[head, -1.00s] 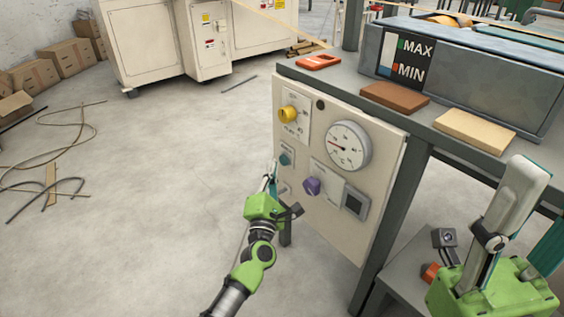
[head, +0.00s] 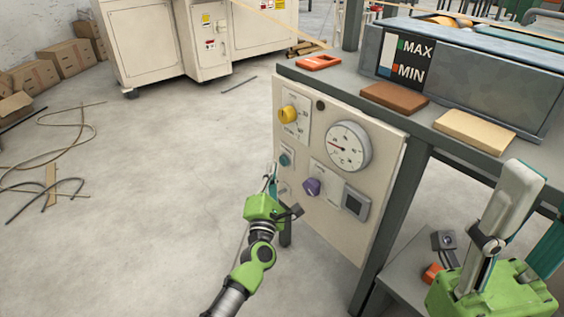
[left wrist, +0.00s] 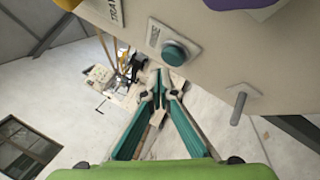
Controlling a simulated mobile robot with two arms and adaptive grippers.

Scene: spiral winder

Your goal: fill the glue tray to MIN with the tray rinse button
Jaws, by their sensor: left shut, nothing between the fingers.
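The glue tray (head: 480,82) is a long blue-grey box on the bench at the upper right. Its level gauge (head: 385,66) has MAX and MIN marks, with blue in the lower part of the strip, around or below MIN. A teal push button (head: 285,160) sits on the left of the cream control panel; it also shows in the left wrist view (left wrist: 174,53), with a small label beside it. My left gripper (head: 271,178) is shut and empty, just below the button. In the wrist view its fingertips (left wrist: 163,90) appear below the button, apparently apart from it.
The panel (head: 350,215) also carries a yellow knob (head: 288,114), a purple knob (head: 312,187), a round dial (head: 348,146) and a metal peg (left wrist: 238,104). Brown (head: 395,98) and tan (head: 474,131) blocks lie on the bench edge. Floor left of the panel is open.

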